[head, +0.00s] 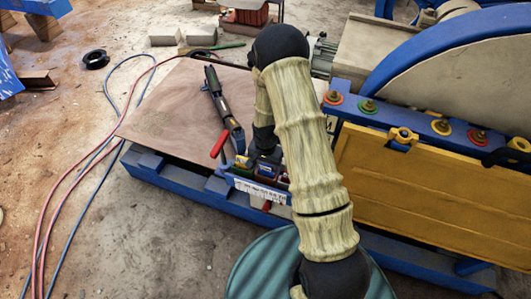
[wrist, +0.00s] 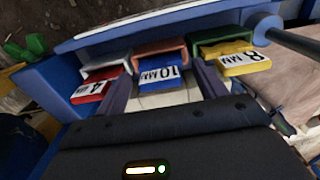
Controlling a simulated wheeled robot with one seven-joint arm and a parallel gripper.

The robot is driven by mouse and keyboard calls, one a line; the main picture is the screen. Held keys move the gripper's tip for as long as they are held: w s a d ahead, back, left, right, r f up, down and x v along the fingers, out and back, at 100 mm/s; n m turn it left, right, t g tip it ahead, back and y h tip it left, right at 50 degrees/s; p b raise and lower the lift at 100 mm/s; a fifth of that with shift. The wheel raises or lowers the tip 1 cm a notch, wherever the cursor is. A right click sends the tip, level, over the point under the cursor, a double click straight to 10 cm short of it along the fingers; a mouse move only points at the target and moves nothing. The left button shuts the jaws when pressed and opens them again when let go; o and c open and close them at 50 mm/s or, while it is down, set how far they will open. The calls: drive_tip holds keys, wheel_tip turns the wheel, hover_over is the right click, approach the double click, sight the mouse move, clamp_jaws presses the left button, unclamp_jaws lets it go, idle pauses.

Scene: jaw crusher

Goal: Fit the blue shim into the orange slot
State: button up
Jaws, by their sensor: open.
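The blue shim (wrist: 172,84), with a white "10 MM" label, sits in the mouth of the orange slot (wrist: 160,46) in the middle of the rack. Its labelled end sticks out toward me; how deep it goes is hidden. My gripper (wrist: 163,88) is open in the wrist view, with one dark finger on each side of the blue shim, apart from it as far as I can see. In the head view the blue shim (head: 267,171) is small, below my dark gripper, which is partly hidden by my arm.
A red "4 MM" shim (wrist: 91,90) sits in the left slot and a yellow "8 MM" shim (wrist: 243,64) in the green right slot (wrist: 222,37), close beside my fingers. The yellow panel (head: 420,195) stands right of my arm.

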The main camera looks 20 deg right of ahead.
wheel_tip(320, 180, up, 17)
idle(0.5)
idle(1.0)
drive_tip(key=s+r+n+t+p, duration=0.2)
drive_tip(key=s+r+n+p, duration=0.2)
drive_tip(key=s+r, duration=0.9)
drive_tip(key=s+n, duration=0.1)
drive_tip(key=n, duration=0.2)
drive_tip(key=shift+s+r+t+p, duration=0.2)
drive_tip(key=shift+r+t+p, duration=0.05)
drive_tip(key=shift+t+p, duration=0.05)
idle(0.4)
